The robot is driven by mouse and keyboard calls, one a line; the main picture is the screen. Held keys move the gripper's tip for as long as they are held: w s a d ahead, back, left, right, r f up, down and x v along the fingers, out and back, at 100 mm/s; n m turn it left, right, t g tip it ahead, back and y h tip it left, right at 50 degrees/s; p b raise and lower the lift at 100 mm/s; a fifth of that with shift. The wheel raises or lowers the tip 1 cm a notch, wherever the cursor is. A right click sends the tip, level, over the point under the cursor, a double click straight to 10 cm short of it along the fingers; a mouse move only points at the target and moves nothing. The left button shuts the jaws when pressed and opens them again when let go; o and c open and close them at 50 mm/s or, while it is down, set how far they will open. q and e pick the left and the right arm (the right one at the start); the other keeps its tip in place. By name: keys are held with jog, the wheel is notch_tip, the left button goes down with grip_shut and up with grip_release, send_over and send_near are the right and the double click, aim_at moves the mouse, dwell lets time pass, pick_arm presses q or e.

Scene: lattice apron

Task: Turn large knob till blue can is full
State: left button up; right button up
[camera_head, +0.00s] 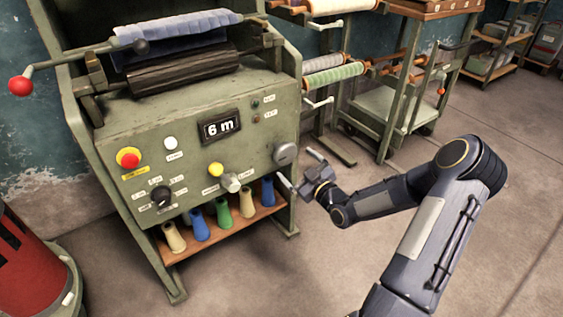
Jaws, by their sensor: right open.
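The green machine (120,150) has a sloping front panel with several controls. A large grey round knob (285,154) is at the panel's right end. A black knob (161,196) is at the lower left, and a smaller metallic knob (230,184) is at the lower middle. A display (220,127) reads "6 m". I see nothing I can clearly identify as a blue can; a blue cone (199,226) stands on the lower shelf. My right gripper (300,168) is open and empty, just right of and below the large grey knob, apparently apart from it. My left gripper is not in view.
A red button (128,158) on yellow and a red-ended crank (20,86) are at the left. A blue cloth roll (180,30) lies on top. Several cones fill the shelf (235,231). A red drum (30,265) stands lower left; a trolley (390,110) stands behind.

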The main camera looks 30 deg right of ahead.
aim_at(288, 157)
jog(key=w, duration=0.4)
jog(key=w+b, duration=0.1)
jog(key=w, duration=0.1)
jog(key=shift+w+a+r, duration=0.1)
jog(key=shift+w+a, duration=0.25)
jog(key=shift+w, duration=0.05)
jog(key=c, duration=1)
